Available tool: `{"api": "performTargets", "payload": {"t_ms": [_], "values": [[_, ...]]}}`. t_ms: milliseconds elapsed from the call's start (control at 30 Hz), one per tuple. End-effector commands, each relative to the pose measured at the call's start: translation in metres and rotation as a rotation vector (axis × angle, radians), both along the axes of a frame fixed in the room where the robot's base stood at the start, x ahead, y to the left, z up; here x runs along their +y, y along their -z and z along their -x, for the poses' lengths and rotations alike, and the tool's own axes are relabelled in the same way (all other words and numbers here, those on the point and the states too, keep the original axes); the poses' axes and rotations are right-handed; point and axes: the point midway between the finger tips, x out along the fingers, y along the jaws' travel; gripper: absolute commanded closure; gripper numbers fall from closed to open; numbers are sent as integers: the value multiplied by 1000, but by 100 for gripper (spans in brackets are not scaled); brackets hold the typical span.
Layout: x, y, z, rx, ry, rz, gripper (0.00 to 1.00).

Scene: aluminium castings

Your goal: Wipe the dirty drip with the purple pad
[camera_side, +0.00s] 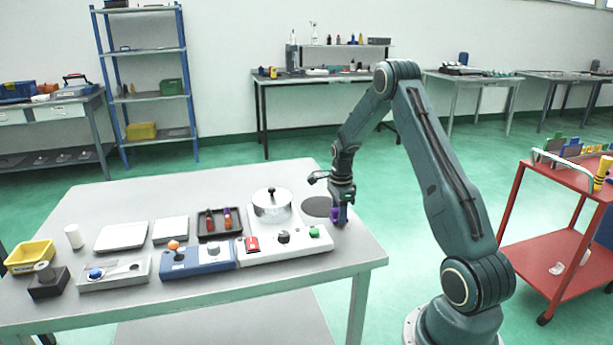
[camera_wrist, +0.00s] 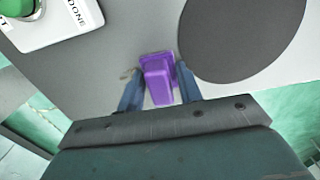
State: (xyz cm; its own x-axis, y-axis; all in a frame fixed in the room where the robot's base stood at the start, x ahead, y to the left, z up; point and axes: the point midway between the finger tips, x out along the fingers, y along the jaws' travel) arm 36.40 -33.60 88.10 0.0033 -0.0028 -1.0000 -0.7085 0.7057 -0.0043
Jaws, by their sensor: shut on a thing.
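My gripper (camera_side: 340,214) points down over the right end of the grey table. It is shut on the purple pad (camera_wrist: 158,78), which sits between the two blue-grey fingers in the wrist view; the pad also shows in the side view (camera_side: 335,214). The pad is at or close above the table top; I cannot tell whether it touches. A small brownish mark (camera_wrist: 128,73), seemingly the drip, shows just left of the pad in the wrist view, partly hidden by the pad and finger. In the side view I cannot make out the drip.
A dark grey disc (camera_wrist: 240,35) lies right beside the pad. A white unit with a green button (camera_side: 314,232) stands close by, with a lidded metal pot (camera_side: 271,205) on it. The table's right edge is near. A red cart (camera_side: 570,220) stands farther right.

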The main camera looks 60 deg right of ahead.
Motion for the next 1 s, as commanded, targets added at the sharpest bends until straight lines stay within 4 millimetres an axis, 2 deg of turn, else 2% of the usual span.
{"api": "performTargets", "payload": {"t_ms": [800,867,933,1000], "values": [[50,1,50,5,1,-5,89],[50,-3,49,3,1,-3,89],[49,-20,48,-1,1,1,89],[49,-27,49,1,1,-1,89]]}}
